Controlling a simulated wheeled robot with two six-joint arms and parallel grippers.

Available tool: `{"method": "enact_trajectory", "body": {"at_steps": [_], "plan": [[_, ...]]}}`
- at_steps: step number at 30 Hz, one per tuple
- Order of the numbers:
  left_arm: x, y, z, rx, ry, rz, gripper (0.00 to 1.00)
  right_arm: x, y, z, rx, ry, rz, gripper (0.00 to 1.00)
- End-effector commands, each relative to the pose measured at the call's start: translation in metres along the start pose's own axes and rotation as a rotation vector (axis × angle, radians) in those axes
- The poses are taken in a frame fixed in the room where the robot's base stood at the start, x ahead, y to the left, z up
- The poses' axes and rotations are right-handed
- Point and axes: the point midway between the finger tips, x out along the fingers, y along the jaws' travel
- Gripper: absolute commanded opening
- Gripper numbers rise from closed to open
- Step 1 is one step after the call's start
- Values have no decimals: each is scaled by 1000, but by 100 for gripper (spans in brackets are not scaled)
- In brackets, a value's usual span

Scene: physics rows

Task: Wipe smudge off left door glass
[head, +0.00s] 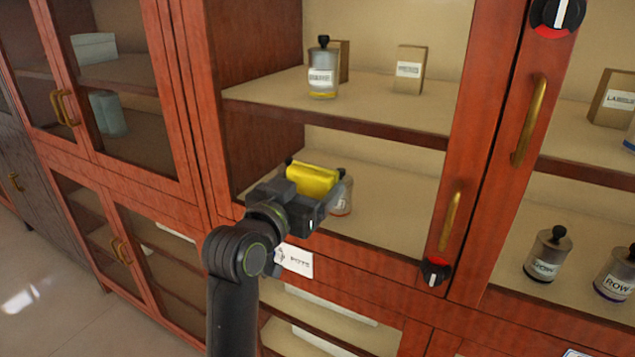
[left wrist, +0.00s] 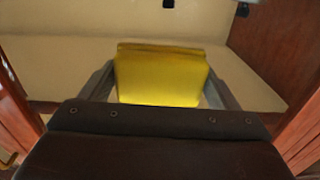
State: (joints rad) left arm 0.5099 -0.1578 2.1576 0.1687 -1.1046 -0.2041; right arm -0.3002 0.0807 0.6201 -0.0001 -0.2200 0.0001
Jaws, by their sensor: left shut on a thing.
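My left gripper (head: 312,187) is shut on a yellow block-like sponge or cloth (head: 313,179), held in front of the lower part of the left cabinet door (head: 466,150). The yellow thing also shows between the fingers in the left wrist view (left wrist: 160,78). I cannot tell whether it touches the glass. The door has a red-brown wood frame, a brass handle (head: 450,222) and clear glass with shelves behind it. I cannot make out a smudge on the glass. My right gripper is not in view.
Behind the glass stand a labelled bottle (head: 322,68), a small box (head: 409,70) and another bottle partly hidden by my gripper. Dark knobs sit on the frame, one low (head: 435,271) and one high (head: 557,14). A "POTS" label (head: 294,260) is below. Another cabinet (head: 115,100) stands left.

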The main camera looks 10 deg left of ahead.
Motion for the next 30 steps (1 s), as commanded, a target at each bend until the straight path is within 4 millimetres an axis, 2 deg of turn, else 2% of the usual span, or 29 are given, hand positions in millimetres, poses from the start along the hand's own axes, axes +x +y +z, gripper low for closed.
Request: {"method": "enact_trajectory", "body": {"at_steps": [3, 9, 18, 26, 30], "plan": [[1, -9, -1, 4, -2, -2, 65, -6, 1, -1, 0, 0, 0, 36], [2, -14, 0, 2, -2, -1, 65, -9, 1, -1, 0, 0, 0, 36], [4, -39, 0, 6, -2, -3, 65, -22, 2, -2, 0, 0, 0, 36], [4, -48, 0, 6, -1, -4, 65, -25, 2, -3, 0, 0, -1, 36], [4, -60, 0, 6, -3, -5, 65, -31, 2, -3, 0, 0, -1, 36]]}}
